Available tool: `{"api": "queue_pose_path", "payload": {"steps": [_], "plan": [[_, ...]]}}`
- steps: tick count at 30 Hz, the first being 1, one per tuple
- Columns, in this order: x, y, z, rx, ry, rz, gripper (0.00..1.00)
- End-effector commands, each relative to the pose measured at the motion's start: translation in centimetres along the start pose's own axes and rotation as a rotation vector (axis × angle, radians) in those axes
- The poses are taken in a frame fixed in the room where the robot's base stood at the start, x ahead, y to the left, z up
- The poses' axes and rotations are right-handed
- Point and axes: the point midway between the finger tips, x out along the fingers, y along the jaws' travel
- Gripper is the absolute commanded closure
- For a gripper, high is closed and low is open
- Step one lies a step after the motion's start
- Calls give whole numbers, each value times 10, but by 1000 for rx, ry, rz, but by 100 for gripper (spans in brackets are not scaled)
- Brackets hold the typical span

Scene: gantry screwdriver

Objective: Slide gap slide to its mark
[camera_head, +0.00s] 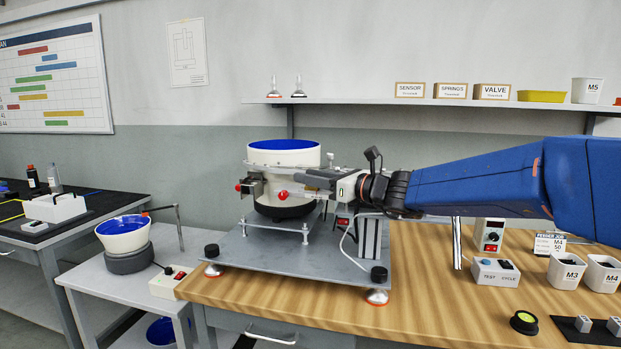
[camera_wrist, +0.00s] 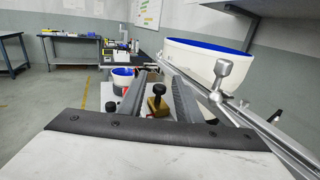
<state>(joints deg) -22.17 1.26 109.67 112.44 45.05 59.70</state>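My gripper (camera_head: 314,180) is level beside the white bowl feeder (camera_head: 285,178) with a blue inside, at its front right. In the wrist view my gripper (camera_wrist: 156,80) has its two dark fingers apart. A small brass block with a dark knob (camera_wrist: 157,104) shows between them, with space on both sides; it looks like the gap slide, but I cannot be sure. Its mark cannot be made out. A red knob (camera_head: 283,194) sits on the feeder's front, just left of the fingertips. The bowl (camera_wrist: 205,62) and a metal rail also show at right in the wrist view.
The feeder stands on a grey plate (camera_head: 300,255) with black knobs at its corners, on a wooden bench (camera_head: 440,290). A smaller bowl (camera_head: 123,232) stands on a lower table at left. A shelf (camera_head: 430,102) runs above.

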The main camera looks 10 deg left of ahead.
Motion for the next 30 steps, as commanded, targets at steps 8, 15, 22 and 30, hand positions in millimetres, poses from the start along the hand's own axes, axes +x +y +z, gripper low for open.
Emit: {"api": "queue_pose_path", "payload": {"steps": [8,15,22,30], "plan": [[-38,-1,1,-2,-1,-3,68],[-86,-1,1,-2,-1,-4,68],[-130,-1,0,-1,0,-3,68],[-164,0,0,0,0,-2,68]]}}
